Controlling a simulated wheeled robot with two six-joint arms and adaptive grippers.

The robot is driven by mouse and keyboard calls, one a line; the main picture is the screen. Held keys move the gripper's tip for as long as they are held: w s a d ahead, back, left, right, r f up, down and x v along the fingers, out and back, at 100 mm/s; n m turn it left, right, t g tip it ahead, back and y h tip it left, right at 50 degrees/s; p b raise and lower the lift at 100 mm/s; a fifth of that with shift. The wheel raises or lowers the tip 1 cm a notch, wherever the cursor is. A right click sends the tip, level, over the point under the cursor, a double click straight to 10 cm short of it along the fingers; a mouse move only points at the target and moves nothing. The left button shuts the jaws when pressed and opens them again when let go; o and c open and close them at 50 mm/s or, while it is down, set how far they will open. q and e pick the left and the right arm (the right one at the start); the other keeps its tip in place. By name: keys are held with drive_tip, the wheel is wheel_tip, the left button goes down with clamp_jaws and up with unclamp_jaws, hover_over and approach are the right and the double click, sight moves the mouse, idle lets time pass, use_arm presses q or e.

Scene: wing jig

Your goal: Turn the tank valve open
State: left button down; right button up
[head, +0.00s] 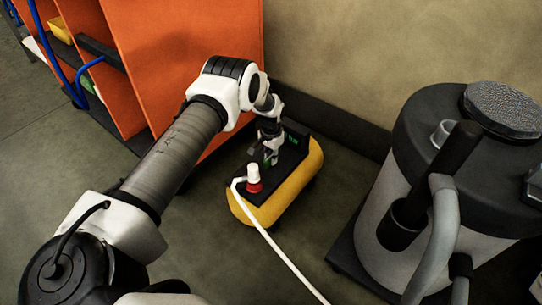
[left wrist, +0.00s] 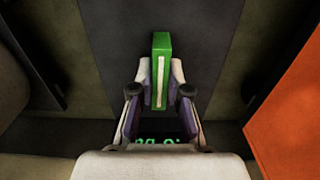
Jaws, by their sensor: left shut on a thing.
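The yellow tank (head: 268,207) lies on the floor by the wall, with a black panel (head: 296,140) on top. In the left wrist view the green valve handle (left wrist: 161,48), with a pale stripe down its face, stands between my fingers. My left gripper (head: 270,158) is over the tank's top and mostly hides the valve in the head view. In the left wrist view this gripper (left wrist: 159,98) is shut on the handle, one finger on each side. My right gripper is not in view.
A white hose (head: 282,256) runs from a red and white fitting (head: 254,182) on the tank across the floor. An orange shelf unit (head: 185,45) stands to the left. A large grey vacuum (head: 410,170) stands to the right. Open floor lies in front of the tank.

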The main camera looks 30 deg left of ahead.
use_arm(q)
drive_tip(key=shift+n, duration=0.3)
drive_tip(key=c, duration=1.1)
unclamp_jaws()
drive_tip(key=shift+c, duration=0.2)
wheel_tip(320, 180, up, 12)
drive_tip(key=shift+f, duration=0.1)
